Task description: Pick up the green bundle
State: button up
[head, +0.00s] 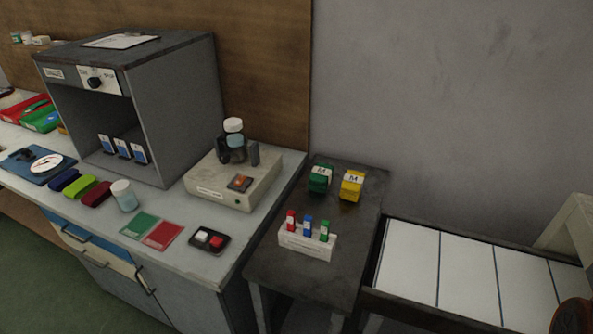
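A dark green bundle (319,181) with a white band marked "M" sits at the back of the dark side table (336,272). A yellow bundle (351,188) with a similar "M" band stands close to its right. A lime-green rounded item (80,187) lies on the grey workbench, between a dark blue one (64,179) and a dark red one (97,194). My gripper does not show in the head view.
A white rack (305,246) with red, blue and green capped pieces stands at the front of the side table. A beige box (233,184) with a dark device is to the left. White panels (467,274) lie at the right. Clear tabletop separates the rack and bundles.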

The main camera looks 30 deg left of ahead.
aim_at(321, 177)
jog(key=u, duration=0.35)
jog(key=i, duration=0.55)
jog(key=u, duration=2.25)
